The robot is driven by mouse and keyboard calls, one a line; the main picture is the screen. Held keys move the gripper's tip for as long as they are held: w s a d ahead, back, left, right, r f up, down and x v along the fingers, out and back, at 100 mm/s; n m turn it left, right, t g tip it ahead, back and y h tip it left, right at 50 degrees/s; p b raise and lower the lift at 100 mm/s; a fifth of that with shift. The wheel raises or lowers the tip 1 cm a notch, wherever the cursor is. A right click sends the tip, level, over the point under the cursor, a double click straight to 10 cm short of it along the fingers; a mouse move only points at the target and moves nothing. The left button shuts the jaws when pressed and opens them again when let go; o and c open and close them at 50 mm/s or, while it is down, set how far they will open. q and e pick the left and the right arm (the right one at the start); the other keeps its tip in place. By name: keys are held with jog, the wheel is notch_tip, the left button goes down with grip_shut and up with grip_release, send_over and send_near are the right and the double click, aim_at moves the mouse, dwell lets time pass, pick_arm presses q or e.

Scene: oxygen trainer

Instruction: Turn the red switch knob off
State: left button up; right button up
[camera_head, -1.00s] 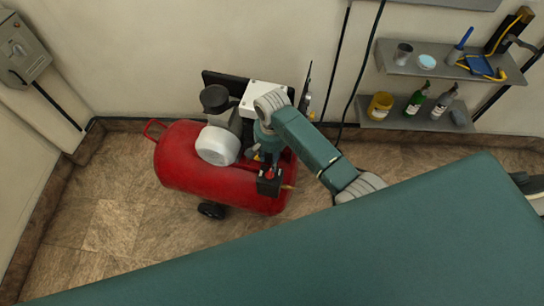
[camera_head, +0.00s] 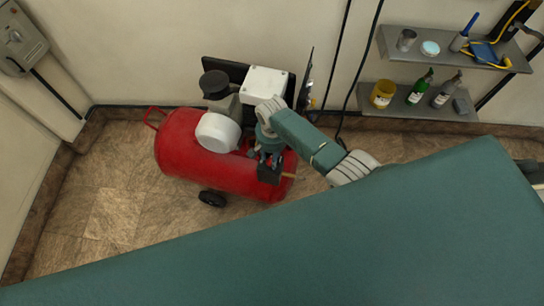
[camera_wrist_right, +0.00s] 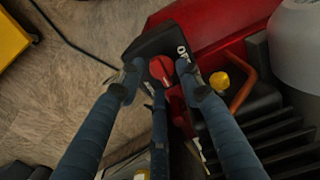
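The red switch knob (camera_wrist_right: 162,69) sits on a black switch box (camera_wrist_right: 152,45) with white lettering, partly covered by a finger. The box also shows in the head view (camera_head: 268,174) at the front of the red compressor tank (camera_head: 190,157); the knob is hidden there. My right gripper (camera_head: 270,156) is over the box, pointing down. In the right wrist view its fingers (camera_wrist_right: 159,76) are spread around the knob, one on each side and a third below. Small gaps seem to remain; contact cannot be told. My left gripper is not in view.
A copper-coloured pipe with a brass fitting (camera_wrist_right: 235,79) is close to the right finger. The compressor's white motor cover (camera_head: 217,132) and white box (camera_head: 264,84) stand near my arm. Shelves (camera_head: 420,116) with bottles hang at the right. Floor is clear left of the tank.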

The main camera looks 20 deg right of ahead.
jog(key=shift+c, duration=0.5)
grip_shut()
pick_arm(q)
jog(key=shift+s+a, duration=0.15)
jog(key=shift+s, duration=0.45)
pick_arm(e)
jog(key=shift+n, duration=0.3)
jog(key=n, duration=0.3)
jog(key=shift+p, duration=0.4)
jog(key=n, duration=0.5)
jog(key=shift+w+a, duration=0.1)
jog(key=shift+w, duration=0.1)
jog(key=n, duration=0.4)
jog(key=shift+a+n, duration=0.1)
jog(key=shift+n, duration=0.2)
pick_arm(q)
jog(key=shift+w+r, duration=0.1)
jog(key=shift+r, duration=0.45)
pick_arm(e)
jog(key=n, duration=0.4)
jog(key=shift+a+n, duration=0.1)
jog(key=shift+n, duration=0.2)
